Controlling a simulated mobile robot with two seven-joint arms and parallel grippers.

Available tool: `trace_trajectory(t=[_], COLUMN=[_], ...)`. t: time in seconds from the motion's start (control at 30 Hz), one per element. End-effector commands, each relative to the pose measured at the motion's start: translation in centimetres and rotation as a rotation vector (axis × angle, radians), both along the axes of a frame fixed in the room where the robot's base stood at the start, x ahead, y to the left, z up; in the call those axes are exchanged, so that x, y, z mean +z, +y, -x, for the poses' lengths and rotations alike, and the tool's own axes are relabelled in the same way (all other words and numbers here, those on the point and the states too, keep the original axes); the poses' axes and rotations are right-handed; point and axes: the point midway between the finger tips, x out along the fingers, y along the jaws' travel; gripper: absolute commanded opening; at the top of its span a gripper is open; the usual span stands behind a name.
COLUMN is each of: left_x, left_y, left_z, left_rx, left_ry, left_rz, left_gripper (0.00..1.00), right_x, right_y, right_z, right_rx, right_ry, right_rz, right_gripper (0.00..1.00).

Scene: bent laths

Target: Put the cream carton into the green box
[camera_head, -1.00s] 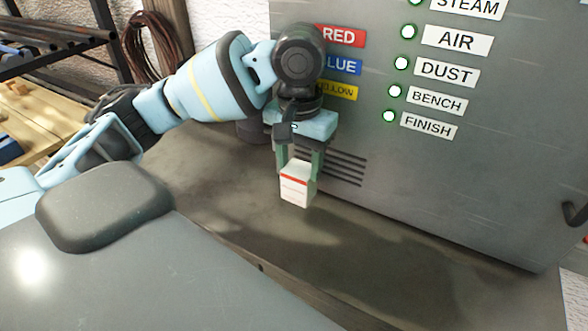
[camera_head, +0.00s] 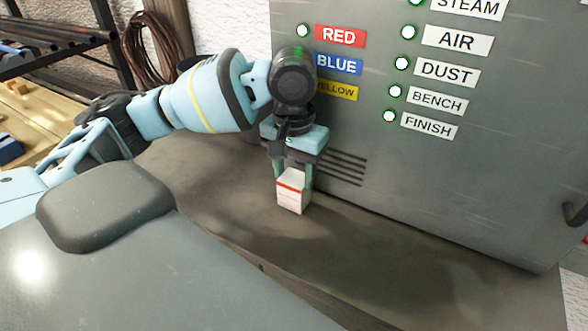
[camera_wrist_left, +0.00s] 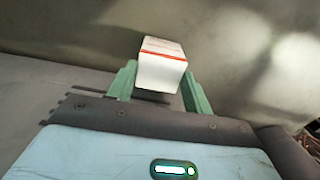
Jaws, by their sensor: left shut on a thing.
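The cream carton (camera_head: 291,194), a small pale box with a red stripe near its top, is between the fingers of my left gripper (camera_head: 293,175). The gripper points down and is shut on it. The wrist view also shows the carton (camera_wrist_left: 160,70) between the two green fingers. The carton is upright, low over the dark bench top (camera_head: 225,200) in front of the grey cabinet. I cannot tell whether its base touches the bench. No green box shows in either view. My right gripper is not in view.
The grey cabinet (camera_head: 470,190) with lit lamps and labels such as RED, BLUE and AIR stands close behind the gripper. The bench top right of the carton is clear. A rack with bars (camera_head: 50,45) and a coiled cable (camera_head: 158,45) are at the back left.

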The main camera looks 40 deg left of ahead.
Motion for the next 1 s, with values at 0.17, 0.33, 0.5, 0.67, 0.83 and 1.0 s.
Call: trace_trajectory(t=[0.17,0.33,0.5,0.67,0.83,1.0], left_x=[-0.2,-0.2,-0.2,0.7,3.5,7.2], left_y=[0.0,0.0,0.0,-0.1,-0.1,-0.1], left_z=[0.0,0.0,0.0,0.0,-0.1,0.0], left_rx=[0.0,0.0,0.0,0.0,0.0,-0.001], left_ry=[0.001,0.001,0.001,-0.001,-0.003,-0.003], left_rz=[0.0,0.0,0.0,0.002,0.003,0.003], left_gripper=[0.62,0.72,0.72,0.72,0.72,0.72], right_x=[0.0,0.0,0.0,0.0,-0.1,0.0], right_y=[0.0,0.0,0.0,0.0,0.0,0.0], right_z=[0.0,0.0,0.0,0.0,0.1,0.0], right_rx=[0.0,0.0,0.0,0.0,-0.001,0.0], right_ry=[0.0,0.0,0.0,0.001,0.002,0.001], right_rz=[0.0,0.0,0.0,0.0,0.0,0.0], right_gripper=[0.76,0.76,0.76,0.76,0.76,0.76])
